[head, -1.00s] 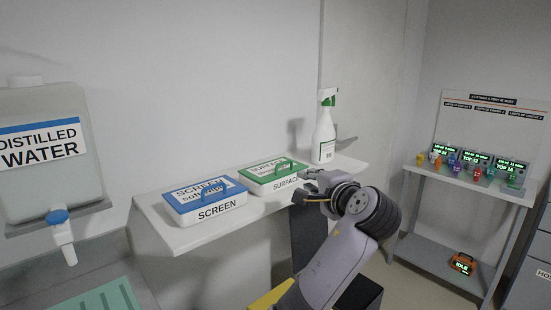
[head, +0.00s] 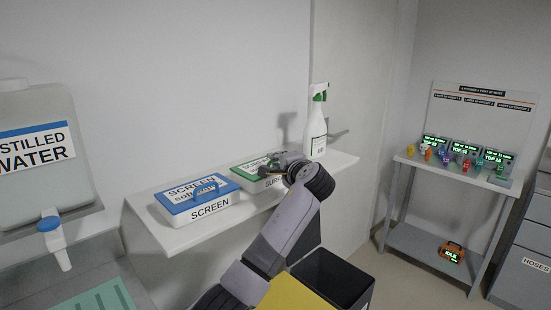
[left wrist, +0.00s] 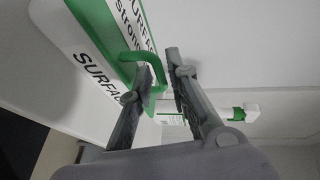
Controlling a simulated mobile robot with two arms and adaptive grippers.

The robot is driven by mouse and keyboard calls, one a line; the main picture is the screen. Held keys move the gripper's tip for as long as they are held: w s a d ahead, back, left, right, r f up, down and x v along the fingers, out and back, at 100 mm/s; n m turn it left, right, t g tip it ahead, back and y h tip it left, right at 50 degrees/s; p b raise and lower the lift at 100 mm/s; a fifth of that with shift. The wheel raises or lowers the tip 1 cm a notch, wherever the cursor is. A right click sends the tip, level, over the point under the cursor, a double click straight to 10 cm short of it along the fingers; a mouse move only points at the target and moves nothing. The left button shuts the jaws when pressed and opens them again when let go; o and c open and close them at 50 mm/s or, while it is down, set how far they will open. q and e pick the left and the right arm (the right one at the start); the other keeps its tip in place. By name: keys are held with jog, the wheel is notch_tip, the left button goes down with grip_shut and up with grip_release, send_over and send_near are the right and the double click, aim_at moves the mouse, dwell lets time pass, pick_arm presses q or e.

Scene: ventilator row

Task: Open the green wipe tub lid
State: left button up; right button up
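The green wipe tub (head: 243,177) stands on the white wall shelf, with a green and white lid labelled SURFACE. The lid looks closed. In the left wrist view its green arched handle (left wrist: 157,72) rises from the lid. My left gripper (head: 268,166) is over the tub at its right part and hides the handle in the head view. In the left wrist view my left gripper (left wrist: 158,60) has its two fingers apart. The handle passes by the left finger and partly shows in the gap; contact cannot be told. My right gripper is not in view.
A blue-lidded SCREEN tub (head: 197,199) stands left of the green tub. A spray bottle (head: 316,125) stands to its right. The shelf (head: 165,236) has a bare front edge. A black bin (head: 335,275) is below. A distilled water container (head: 45,150) is at left.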

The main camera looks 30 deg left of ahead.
pick_arm(q)
jog(key=shift+x, duration=1)
grip_shut()
jog(key=shift+f, duration=0.1)
